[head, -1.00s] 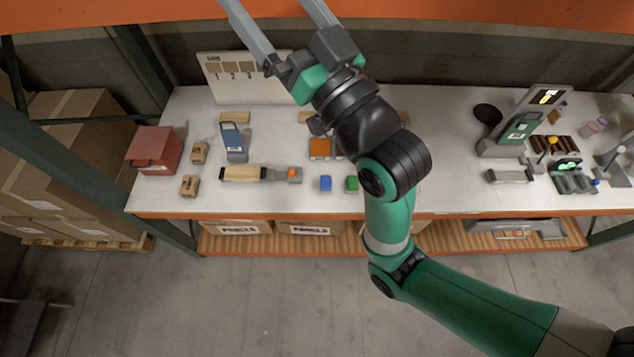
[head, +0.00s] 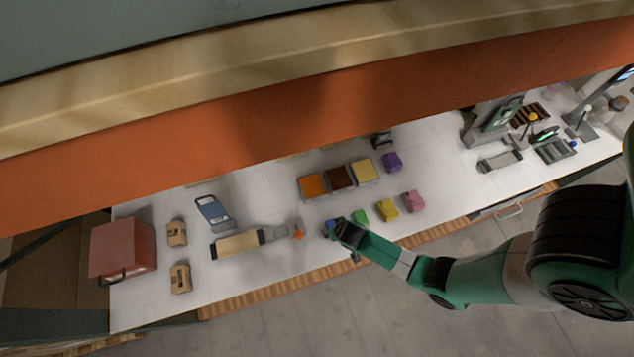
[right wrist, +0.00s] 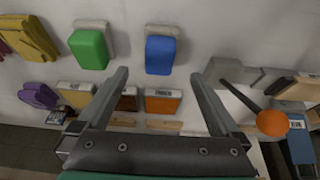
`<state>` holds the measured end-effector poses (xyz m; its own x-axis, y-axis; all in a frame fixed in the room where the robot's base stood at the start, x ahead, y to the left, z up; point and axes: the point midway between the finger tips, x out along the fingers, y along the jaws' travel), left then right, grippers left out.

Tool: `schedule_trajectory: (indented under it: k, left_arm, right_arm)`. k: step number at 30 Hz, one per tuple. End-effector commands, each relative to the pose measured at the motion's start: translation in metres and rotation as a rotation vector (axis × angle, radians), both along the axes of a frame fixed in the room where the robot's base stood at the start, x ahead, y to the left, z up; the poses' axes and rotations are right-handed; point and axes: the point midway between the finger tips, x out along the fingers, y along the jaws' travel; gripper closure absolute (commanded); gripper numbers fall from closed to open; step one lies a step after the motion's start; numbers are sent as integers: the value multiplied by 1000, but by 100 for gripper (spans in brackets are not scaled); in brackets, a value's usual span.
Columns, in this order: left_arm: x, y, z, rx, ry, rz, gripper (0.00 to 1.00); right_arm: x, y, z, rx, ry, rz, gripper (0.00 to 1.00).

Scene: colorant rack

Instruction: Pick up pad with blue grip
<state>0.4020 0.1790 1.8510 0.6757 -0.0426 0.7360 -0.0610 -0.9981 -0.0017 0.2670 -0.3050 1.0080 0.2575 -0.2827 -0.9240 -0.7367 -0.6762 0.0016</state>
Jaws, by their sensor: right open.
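The pad with the blue grip (right wrist: 160,55) lies on the white table, its pale pad edge showing beyond the blue block in the right wrist view. In the head view only a little of its blue (head: 329,225) shows beside my right gripper (head: 344,230). My right gripper (right wrist: 160,77) is open and empty, its two fingers spread on either side of the blue grip's line in the wrist view. I cannot tell whether the fingertips touch it. A pad with a green grip (right wrist: 90,49) lies close beside it. My left gripper is not in view.
Yellow (head: 387,206), pink (head: 413,201) and purple (head: 392,161) pads lie farther right. Orange (head: 312,186), brown (head: 339,177) and pale yellow (head: 364,170) ink pads stand behind. A tool with an orange ball (right wrist: 272,123) lies nearby. The orange shelf beam (head: 250,120) crosses the head view.

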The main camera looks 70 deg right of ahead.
Motion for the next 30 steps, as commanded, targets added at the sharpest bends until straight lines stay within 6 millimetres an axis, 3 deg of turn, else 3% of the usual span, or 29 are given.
schedule_trajectory:
  k: [6,11,18,23,30]
  left_arm:
    - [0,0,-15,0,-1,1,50]
    - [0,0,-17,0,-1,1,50]
    - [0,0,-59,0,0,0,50]
    - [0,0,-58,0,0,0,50]
    - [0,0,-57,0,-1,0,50]
  right_arm:
    - [3,-3,-14,0,0,0,0]
    - [5,-4,-15,0,-2,2,0]
    - [15,-15,-57,0,-3,-1,0]
    - [21,-21,-68,1,-2,1,0]
    - [21,-21,-68,-1,-4,2,0]
